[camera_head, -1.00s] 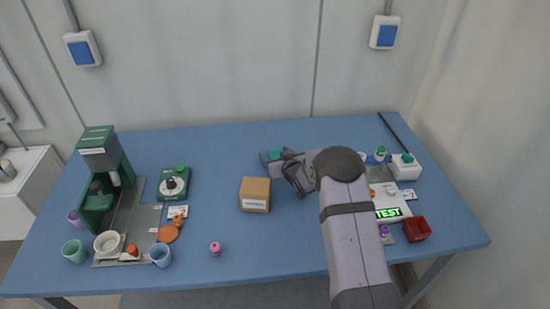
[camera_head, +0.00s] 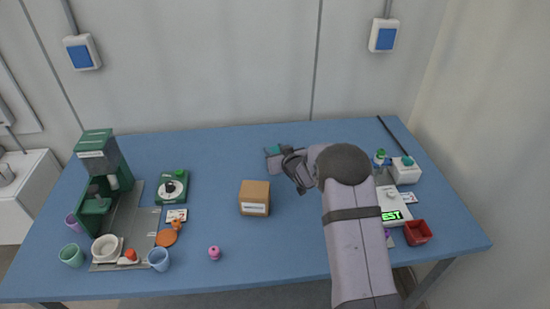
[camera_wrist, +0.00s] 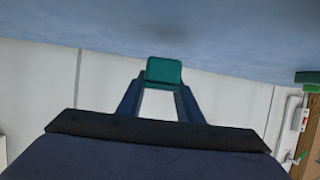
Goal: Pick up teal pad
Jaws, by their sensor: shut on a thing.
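The teal pad (camera_wrist: 164,71) is a small rounded teal piece between the fingertips in the wrist view. A sliver of it shows in the head view (camera_head: 274,149). My gripper (camera_wrist: 162,84) is shut on the pad, with a finger on each side of it. In the head view my gripper (camera_head: 275,158) is over the back middle of the blue table (camera_head: 225,160), behind the cardboard box. The wrist view shows the pad against the wall and the table surface, apparently clear of the table. My arm hides part of the table's right side.
A cardboard box (camera_head: 255,198) stands in front of my gripper. A green machine (camera_head: 101,180) and cups are at the left. A scale with a lit display (camera_head: 392,215), a red tray (camera_head: 417,232) and a white bottle box (camera_head: 404,170) are at the right. The back middle is clear.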

